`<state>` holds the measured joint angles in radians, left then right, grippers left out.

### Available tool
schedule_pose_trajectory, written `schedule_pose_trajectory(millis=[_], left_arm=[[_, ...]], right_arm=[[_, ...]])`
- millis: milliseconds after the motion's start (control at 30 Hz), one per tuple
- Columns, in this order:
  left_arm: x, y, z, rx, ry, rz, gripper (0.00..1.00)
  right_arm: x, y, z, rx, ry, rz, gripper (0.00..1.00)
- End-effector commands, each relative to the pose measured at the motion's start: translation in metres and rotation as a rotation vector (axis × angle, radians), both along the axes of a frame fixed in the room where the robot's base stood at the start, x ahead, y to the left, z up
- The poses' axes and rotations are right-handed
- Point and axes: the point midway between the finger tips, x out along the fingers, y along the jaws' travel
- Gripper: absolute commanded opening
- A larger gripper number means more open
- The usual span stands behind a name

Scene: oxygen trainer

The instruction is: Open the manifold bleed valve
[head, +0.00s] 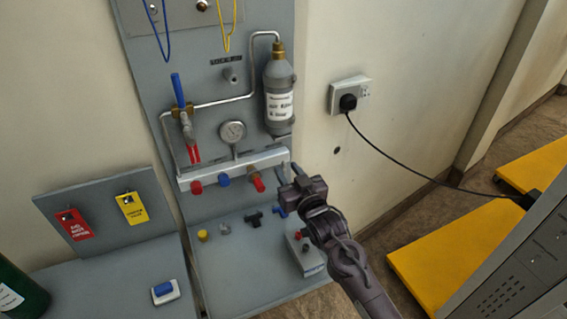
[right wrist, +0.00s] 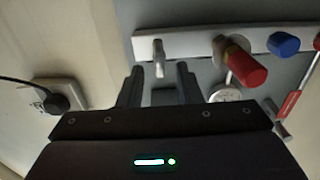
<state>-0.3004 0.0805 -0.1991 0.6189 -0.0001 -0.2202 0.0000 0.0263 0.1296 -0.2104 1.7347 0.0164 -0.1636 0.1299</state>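The pale manifold bar (head: 225,172) runs across the grey wall panel. It also crosses the top of the right wrist view (right wrist: 195,42). A small metal fitting (right wrist: 158,56) sticks out of the bar near one end; I take it for the bleed valve, though no label shows. My right gripper (head: 291,176) is at the bar's right end. In the wrist view its two fingers (right wrist: 161,84) are apart, with the fitting just beyond the gap, apparently not gripped. My left gripper is not in view.
A red knob (right wrist: 244,66) and a blue knob (right wrist: 284,44) sit beside the fitting. A gauge (head: 232,131) and grey bottle (head: 279,95) are above the bar. A plugged wall socket (head: 347,95) trails a black cable. Small parts lie on the grey shelf (head: 240,280).

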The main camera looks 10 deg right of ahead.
Motion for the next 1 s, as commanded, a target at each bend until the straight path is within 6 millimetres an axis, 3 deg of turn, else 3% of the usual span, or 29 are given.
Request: schedule_pose_trajectory(millis=[200, 567, 800, 1000], left_arm=[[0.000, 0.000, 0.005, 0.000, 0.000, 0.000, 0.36], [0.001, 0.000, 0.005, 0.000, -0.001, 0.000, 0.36], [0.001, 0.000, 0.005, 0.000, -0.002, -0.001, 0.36], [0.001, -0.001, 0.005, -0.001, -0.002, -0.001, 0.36]], right_arm=[[0.027, 0.005, 0.001, 0.000, 0.000, 0.000, 0.32], [0.032, 0.007, 0.000, 0.000, 0.001, 0.000, 0.32], [0.032, 0.006, 0.000, 0.000, 0.001, 0.000, 0.02], [0.032, 0.006, 0.000, -0.002, 0.001, 0.000, 0.00]])
